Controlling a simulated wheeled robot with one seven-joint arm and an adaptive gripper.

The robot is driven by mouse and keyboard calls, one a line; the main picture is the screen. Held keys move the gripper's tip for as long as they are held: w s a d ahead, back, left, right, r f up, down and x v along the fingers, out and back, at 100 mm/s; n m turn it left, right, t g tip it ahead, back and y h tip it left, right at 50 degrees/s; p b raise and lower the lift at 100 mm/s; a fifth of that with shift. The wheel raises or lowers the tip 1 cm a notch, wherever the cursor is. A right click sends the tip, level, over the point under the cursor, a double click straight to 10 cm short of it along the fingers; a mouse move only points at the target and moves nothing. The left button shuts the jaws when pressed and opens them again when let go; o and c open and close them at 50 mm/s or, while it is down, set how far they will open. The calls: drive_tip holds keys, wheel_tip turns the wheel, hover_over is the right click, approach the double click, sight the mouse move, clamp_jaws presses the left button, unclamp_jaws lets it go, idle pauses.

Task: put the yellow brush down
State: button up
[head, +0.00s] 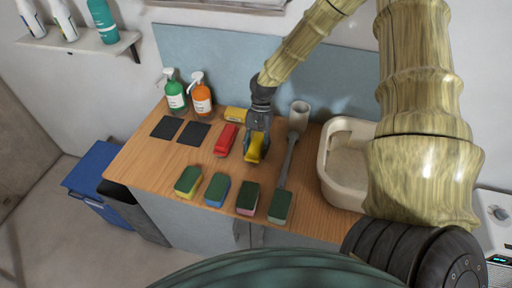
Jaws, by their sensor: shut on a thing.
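The yellow brush (255,150) is in my gripper (258,138), over the middle of the wooden counter (150,160). My gripper points down and is shut on the brush, hiding its upper part. I cannot tell whether the underside of the brush touches the counter. A red brush (226,138) lies just left of the held brush, with a narrow gap between them.
Several green-topped sponges (217,189) line the counter's front. Two dark squares (194,134), a green bottle (175,95) and an orange bottle (201,99) are left. A yellow item (236,114) lies behind. A grey-handled tool (288,165) and beige basin (330,180) are right.

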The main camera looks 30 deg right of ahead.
drive_tip(key=shift+f, duration=0.25)
drive_tip(key=o, duration=0.8)
drive_tip(key=shift+s, duration=0.1)
drive_tip(key=shift+o, duration=1.3)
drive_tip(key=shift+r, duration=0.1)
drive_tip(key=shift+r, duration=0.15)
drive_tip(key=shift+w+d+r+b, duration=0.1)
drive_tip(key=shift+w+r+b, duration=0.2)
drive_tip(key=shift+r, duration=0.15)
drive_tip(key=b+v, duration=0.4)
drive_tip(key=v, duration=0.7)
drive_tip(key=shift+s, duration=0.1)
